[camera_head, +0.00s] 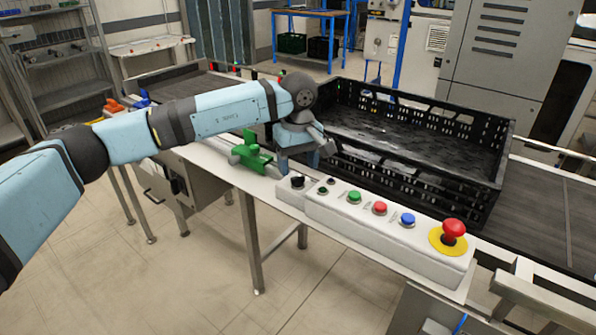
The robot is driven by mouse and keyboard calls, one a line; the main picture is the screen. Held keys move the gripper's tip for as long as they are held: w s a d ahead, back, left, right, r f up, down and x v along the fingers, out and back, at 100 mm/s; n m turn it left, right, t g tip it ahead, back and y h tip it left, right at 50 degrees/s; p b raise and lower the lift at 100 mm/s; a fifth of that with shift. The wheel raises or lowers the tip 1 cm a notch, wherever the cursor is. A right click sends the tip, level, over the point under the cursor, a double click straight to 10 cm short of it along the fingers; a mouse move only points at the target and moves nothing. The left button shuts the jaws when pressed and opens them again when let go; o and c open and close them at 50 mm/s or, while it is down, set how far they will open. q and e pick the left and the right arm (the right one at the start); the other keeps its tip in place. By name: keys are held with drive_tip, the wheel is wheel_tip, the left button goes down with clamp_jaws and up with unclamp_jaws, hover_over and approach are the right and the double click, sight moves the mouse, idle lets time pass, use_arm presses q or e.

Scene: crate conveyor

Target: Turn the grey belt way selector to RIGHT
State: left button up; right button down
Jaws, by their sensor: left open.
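A small dark selector knob (297,182) sits on a light grey box at the left end of the control panel (390,235); I take it for the belt way selector. Its pointer direction is too small to read. My left gripper (304,163) is open, pointing down, just above and behind this knob. It looks empty and apart from the knob, though the exact gap cannot be told. My right gripper is not in view.
The panel also carries small dark switches (322,189), green (354,196), red (380,208) and blue (407,219) buttons, and a red mushroom button (453,230). A black crate (420,180) stands close behind. A green clamp-like part (250,152) is to the left.

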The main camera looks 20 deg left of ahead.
sight(298, 177)
use_arm(q)
wheel_tip(298, 177, up, 11)
drive_tip(key=shift+p, duration=0.45)
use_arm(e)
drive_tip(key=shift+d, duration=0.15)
use_arm(q)
drive_tip(key=shift+f, duration=0.15)
